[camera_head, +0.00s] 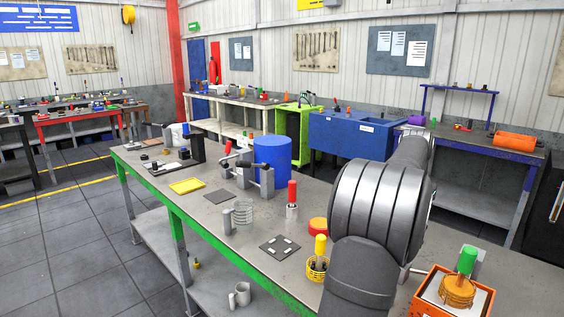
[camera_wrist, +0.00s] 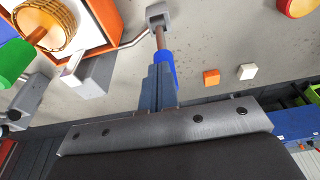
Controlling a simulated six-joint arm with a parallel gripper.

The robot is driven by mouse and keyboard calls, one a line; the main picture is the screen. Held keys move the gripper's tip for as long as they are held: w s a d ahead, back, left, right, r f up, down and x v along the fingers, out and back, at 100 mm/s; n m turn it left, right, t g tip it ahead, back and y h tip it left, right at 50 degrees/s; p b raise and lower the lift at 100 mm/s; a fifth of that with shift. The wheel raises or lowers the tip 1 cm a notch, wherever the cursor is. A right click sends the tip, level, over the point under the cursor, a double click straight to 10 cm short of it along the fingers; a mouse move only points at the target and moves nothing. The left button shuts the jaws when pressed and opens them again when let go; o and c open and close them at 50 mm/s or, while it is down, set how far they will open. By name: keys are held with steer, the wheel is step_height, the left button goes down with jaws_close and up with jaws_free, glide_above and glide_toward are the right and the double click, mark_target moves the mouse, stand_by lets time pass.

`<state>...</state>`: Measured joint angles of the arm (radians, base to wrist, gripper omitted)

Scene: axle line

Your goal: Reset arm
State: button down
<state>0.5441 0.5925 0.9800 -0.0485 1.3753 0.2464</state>
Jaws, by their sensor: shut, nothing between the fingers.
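My gripper (camera_wrist: 160,72) shows in the wrist view with its two fingers together and nothing held between them. A blue-handled piece with a copper shaft (camera_wrist: 161,40) and a grey block (camera_wrist: 158,14) at its end appears just past the fingertips. I cannot tell whether the fingers touch it. In the head view my dark arm covers the right middle of the bench, and my gripper is hidden behind it.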

steer(key=s+a+f, duration=0.3)
steer(key=f, duration=0.3)
steer(key=shift+s+a, duration=0.35)
steer(key=shift+a, duration=0.05)
stand_by(0.3)
